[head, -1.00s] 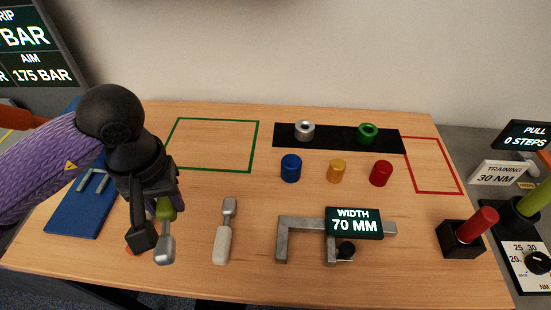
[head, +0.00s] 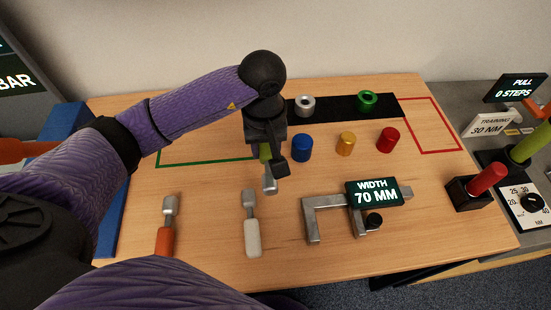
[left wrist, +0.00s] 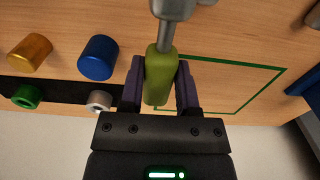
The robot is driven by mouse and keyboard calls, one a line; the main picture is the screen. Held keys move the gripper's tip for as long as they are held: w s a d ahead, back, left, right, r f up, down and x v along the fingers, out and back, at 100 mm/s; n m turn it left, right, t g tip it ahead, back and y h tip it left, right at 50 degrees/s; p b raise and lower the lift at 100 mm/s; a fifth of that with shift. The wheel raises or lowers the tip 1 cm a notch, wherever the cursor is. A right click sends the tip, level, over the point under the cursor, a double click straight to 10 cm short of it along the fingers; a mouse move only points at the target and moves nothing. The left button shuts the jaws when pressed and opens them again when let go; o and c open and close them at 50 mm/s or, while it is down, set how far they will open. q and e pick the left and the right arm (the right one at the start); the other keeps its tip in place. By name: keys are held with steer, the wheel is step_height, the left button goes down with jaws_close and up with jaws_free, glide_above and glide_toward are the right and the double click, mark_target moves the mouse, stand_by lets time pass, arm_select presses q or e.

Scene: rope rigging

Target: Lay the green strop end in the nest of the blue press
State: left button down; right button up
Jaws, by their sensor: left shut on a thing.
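My left gripper (head: 268,148) is shut on the green strop end (head: 265,152), which has a green grip and a grey metal tip. It holds it above the table near the blue cylinder, with the metal tip pointing toward the table's front. In the left wrist view the green strop end (left wrist: 160,75) sits between both fingers. A blue flat piece (head: 68,125) shows at the table's left edge, partly behind my arm. I cannot tell whether it belongs to the blue press; no nest is visible. My right gripper is not in view.
Orange (head: 165,238) and white (head: 251,236) strop ends lie in front. A caliper-like gauge (head: 312,220) reads 70 MM. Blue (head: 302,148), yellow (head: 346,144) and red (head: 387,140) cylinders stand mid-table. A red-handled tool (head: 487,180) stands right. The green outline (head: 200,162) looks empty.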

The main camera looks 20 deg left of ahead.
mark_target(267, 168)
arm_select(q)
step_height(267, 168, down, 7)
steer(key=shift+r+b, duration=0.2)
steer(key=shift+b, duration=0.6)
steer(key=shift+f, duration=0.2)
steer(key=shift+r, duration=0.1)
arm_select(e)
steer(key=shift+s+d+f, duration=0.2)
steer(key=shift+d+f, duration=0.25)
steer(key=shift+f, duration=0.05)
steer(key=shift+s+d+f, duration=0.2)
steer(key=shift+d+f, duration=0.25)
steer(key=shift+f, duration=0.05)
arm_select(q)
steer(key=shift+c, duration=2)
jaws_free()
steer(key=shift+o, duration=0.4)
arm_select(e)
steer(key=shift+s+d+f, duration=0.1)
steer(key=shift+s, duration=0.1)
